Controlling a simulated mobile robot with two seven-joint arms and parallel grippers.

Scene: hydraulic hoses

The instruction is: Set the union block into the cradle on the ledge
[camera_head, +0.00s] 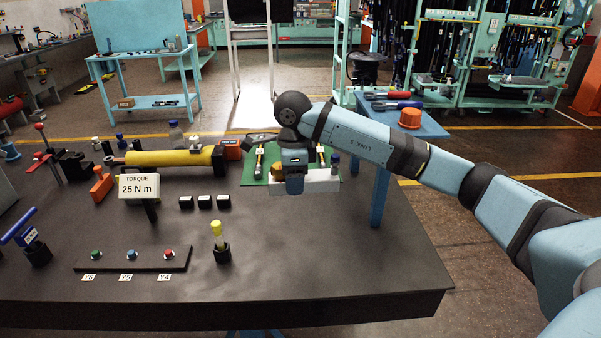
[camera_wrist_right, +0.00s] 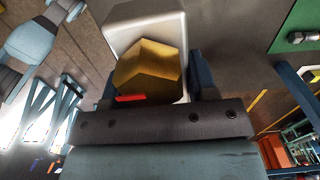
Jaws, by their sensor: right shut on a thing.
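The union block (camera_head: 320,182) is a pale grey-white block with a brass fitting (camera_head: 278,171) beside my gripper, at the right part of the dark table. My right gripper (camera_head: 294,188) points down and is shut on it. In the right wrist view the pale block (camera_wrist_right: 150,25) and a brass hexagonal part (camera_wrist_right: 150,68) lie between the two blue fingers. A small red patch shows below the brass part. Whether the block touches the table or hangs just above it, I cannot tell. I cannot make out the cradle or the ledge. My left gripper is out of view.
A green mat (camera_head: 253,178) with tools lies behind the gripper. A yellow cylinder (camera_head: 170,157) lies to the left. A torque sign (camera_head: 138,187), several small black blocks, a button strip (camera_head: 132,259) and a yellow-topped holder (camera_head: 219,240) stand nearer. The table's front right is clear.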

